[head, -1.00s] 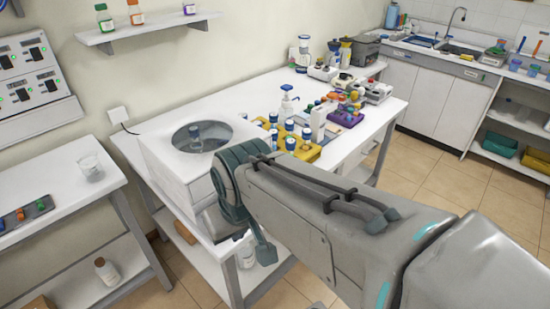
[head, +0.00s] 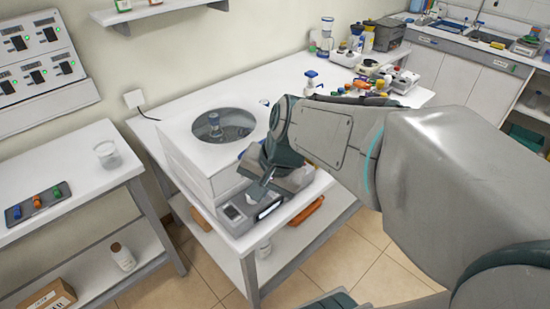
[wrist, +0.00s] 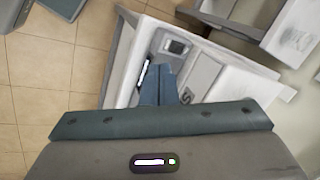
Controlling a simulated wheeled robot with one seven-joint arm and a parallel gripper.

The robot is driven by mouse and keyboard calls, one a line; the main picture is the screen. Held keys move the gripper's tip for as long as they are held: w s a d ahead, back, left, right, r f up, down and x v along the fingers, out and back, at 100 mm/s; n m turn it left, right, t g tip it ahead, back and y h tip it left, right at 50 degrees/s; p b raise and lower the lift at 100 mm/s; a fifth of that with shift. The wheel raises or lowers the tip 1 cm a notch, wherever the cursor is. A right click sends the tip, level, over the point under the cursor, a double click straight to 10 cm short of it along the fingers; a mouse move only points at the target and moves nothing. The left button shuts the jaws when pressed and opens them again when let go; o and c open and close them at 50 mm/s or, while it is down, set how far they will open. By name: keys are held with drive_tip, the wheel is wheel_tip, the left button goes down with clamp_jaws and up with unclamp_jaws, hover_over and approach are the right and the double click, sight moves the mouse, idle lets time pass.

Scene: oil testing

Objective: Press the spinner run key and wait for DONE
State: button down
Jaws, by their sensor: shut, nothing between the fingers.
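The spinner (head: 178,162) is a white box with a round window on top, at the left end of the long table. A blue-capped bottle (head: 214,120) shows through the window. My gripper (head: 256,192) is shut and empty, pointing down close over the panel. In the wrist view the fingertips (wrist: 160,66) cover part of the panel just below the screen. I cannot tell whether they touch it. The run key cannot be made out.
A side table (head: 75,190) at left holds a glass beaker (head: 107,153) and a dark tray of coloured pieces (head: 38,204). Bottles and instruments crowd the far end of the long table. My arm hides part of the long table.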

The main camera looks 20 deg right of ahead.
drive_tip(key=w+d+f+m+t, duration=0.1)
drive_tip(key=w+d+m, duration=0.4)
drive_tip(key=m, duration=0.5)
drive_tip(key=w+d+f+m+t, duration=0.2)
drive_tip(key=w+d+f+m, duration=0.2)
drive_tip(key=m, duration=0.7)
drive_tip(key=w+d+f+m+t+y, duration=0.1)
drive_tip(key=w+d+f+m+t, duration=0.1)
drive_tip(key=w+d+m, duration=0.6)
drive_tip(key=w+m, duration=0.2)
drive_tip(key=shift+w+f+m, duration=0.2)
drive_tip(key=shift+w+m, duration=0.1)
drive_tip(key=shift+w, duration=0.1)
drive_tip(key=shift+f, duration=0.1)
wheel_tip(320, 180, down, 9)
drive_tip(key=b, duration=0.8)
drive_tip(key=shift+f+b, duration=0.25)
drive_tip(key=shift+b, duration=0.1)
